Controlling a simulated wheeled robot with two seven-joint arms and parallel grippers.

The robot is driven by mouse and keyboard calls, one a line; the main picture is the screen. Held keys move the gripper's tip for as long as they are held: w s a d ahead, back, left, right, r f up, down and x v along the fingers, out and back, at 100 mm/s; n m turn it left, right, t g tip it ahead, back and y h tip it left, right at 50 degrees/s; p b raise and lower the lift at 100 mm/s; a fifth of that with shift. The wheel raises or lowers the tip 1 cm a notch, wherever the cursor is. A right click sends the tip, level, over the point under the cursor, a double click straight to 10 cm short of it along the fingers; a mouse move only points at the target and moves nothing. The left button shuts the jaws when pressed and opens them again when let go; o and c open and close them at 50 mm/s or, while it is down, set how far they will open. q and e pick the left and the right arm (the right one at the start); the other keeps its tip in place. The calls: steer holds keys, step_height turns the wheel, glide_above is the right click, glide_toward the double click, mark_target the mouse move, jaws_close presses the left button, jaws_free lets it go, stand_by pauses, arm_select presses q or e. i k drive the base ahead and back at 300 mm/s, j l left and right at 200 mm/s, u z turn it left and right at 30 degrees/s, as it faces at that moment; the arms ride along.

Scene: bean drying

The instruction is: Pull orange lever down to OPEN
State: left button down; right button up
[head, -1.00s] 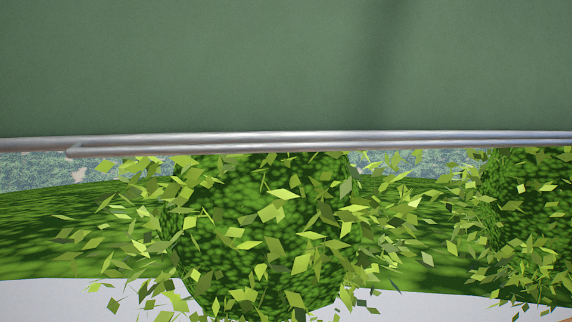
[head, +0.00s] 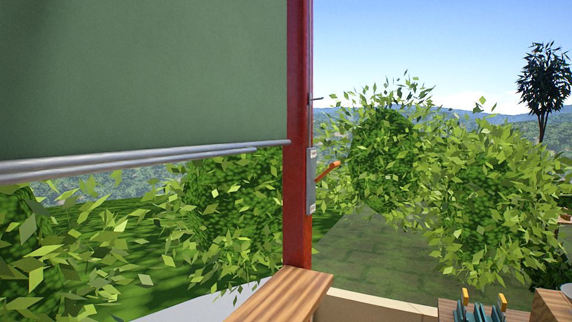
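The orange lever (head: 328,169) sticks out to the right from a grey plate (head: 311,180) on the side of a red post (head: 298,130). Its outer end tilts slightly upward. Any lettering on the plate is too small to read. A green screen (head: 140,75) with a metal bar (head: 140,162) along its lower edge hangs to the left of the post. Neither of my grippers shows in the head view.
A wooden bench or ledge (head: 280,297) stands at the foot of the post. A wooden crate or rack (head: 450,309) with blue-green and orange items sits at the lower right. Leafy bushes (head: 385,155) fill the background. The space right of the lever looks clear.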

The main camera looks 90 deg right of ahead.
mark_target(334, 164)
steer(key=z, duration=3.1)
steer(key=i+l+u, duration=0.15)
steer(key=i+l, duration=0.15)
steer(key=i+l+u, duration=0.1)
steer(key=i+l, duration=0.15)
steer(key=i+l+u, duration=0.15)
steer(key=l, duration=0.25)
steer(key=i+l+u, duration=0.1)
steer(key=i+l, duration=0.25)
steer(key=i+l+u, duration=0.15)
steer(key=l, duration=0.3)
steer(key=i+l+u, duration=0.1)
steer(key=i+l, duration=0.2)
steer(key=i+l+u, duration=0.15)
steer(key=l, duration=0.4)
